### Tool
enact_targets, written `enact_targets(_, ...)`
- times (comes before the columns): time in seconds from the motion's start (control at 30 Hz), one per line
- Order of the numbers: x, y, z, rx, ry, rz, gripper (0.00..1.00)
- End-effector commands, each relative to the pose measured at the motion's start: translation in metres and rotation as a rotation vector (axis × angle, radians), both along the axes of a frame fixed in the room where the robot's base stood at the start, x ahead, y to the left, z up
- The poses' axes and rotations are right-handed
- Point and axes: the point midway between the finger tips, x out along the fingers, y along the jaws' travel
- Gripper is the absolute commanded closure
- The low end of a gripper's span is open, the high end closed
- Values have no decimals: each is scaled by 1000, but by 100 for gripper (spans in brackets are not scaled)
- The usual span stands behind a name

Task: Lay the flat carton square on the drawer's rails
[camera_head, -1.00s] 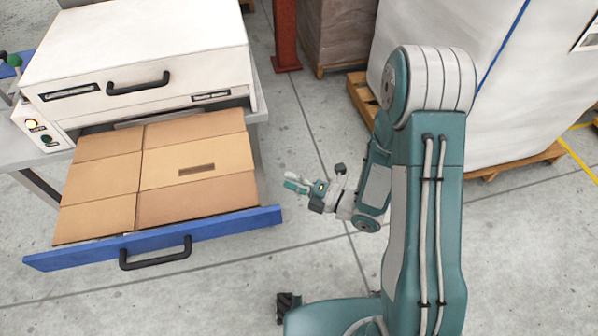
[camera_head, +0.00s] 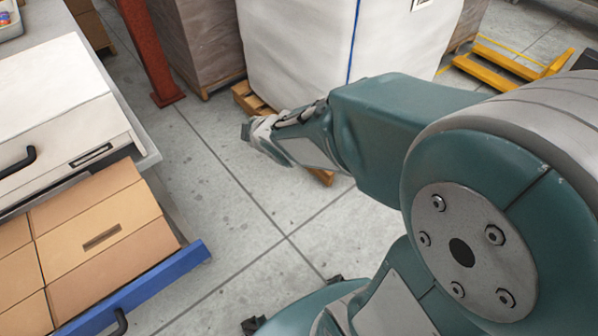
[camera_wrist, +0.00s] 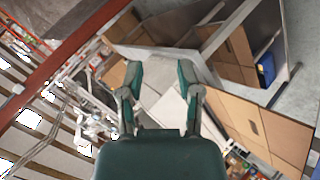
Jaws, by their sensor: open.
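The flat carton (camera_head: 112,270) is brown, with crease lines and a dark slot. It lies in the pulled-out drawer at the lower left of the head view, partly cut off by the picture edge. The drawer has a blue front (camera_head: 142,286) with a black handle. The rails under the carton are hidden. My gripper (camera_head: 250,131) is apart from the carton, up and to its right, over the floor. In the wrist view my gripper (camera_wrist: 159,78) has its two fingers spread with nothing held between them. A brown panel with a slot (camera_wrist: 285,133), seemingly the carton, shows at right.
The white machine (camera_head: 55,110) stands above the drawer on a grey table. A red post (camera_head: 148,50), a wrapped brown stack (camera_head: 200,40) and a large white wrapped load (camera_head: 300,50) on a pallet stand behind. Grey floor (camera_head: 235,215) is clear between drawer and my arm.

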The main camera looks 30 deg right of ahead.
Motion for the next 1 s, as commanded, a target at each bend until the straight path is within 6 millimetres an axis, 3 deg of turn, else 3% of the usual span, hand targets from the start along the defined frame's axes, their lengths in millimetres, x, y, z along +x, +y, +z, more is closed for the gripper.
enact_targets(0.03,-12,-8,15,47,19,-90,55)
enact_targets(0.23,-75,-28,49,298,155,-463,55)
enact_targets(0.4,-140,-24,67,530,285,-729,55)
enact_targets(0.53,-178,-16,72,653,373,-857,55)
enact_targets(0.7,-197,-10,74,708,423,-918,55)
enact_targets(1.0,-197,-11,74,707,424,-918,55)
